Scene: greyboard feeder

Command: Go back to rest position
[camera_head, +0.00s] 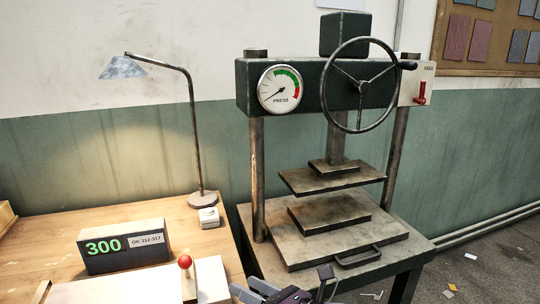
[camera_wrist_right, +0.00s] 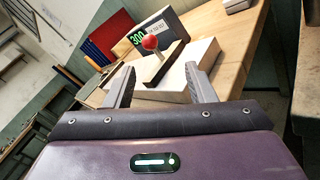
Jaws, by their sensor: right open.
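My right gripper (camera_head: 254,289) shows at the bottom edge of the head view, in front of the press and just right of the wooden table. In the right wrist view my right gripper (camera_wrist_right: 161,78) has its two fingers wide apart, with nothing held between them. The red knob (camera_head: 185,261) also shows in the head view, to the left of the gripper. My left gripper is in neither view.
A press (camera_head: 300,87) with a handwheel (camera_head: 361,87) and a front handle (camera_head: 358,258) stands at the right. The wooden table (camera_head: 150,222) holds a display reading 300 (camera_head: 124,246), a lamp (camera_head: 191,120) and a small white box (camera_head: 208,217).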

